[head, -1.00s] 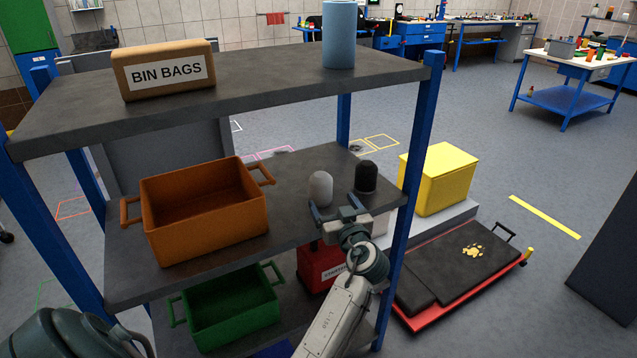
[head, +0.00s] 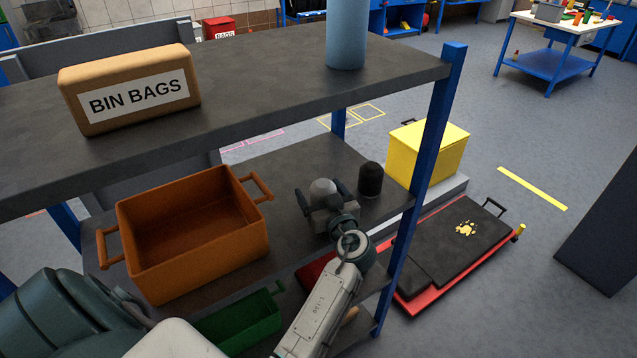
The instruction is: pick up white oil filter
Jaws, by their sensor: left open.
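The white oil filter (head: 322,187), a pale rounded cylinder, stands on the middle shelf (head: 290,165) of the rack. My left gripper (head: 320,197) is open, with its fingers on either side of the filter. The gripper body hides the filter's lower part, and I cannot tell whether the fingers touch it. A black filter (head: 371,181) of similar shape stands just to the right. My right gripper is not in view.
An orange crate (head: 190,275) stands left on the same shelf, a green crate (head: 240,322) below. The top shelf holds a bin bags box (head: 130,88) and a blue cylinder (head: 347,35). A blue rack post (head: 428,150) rises close at right.

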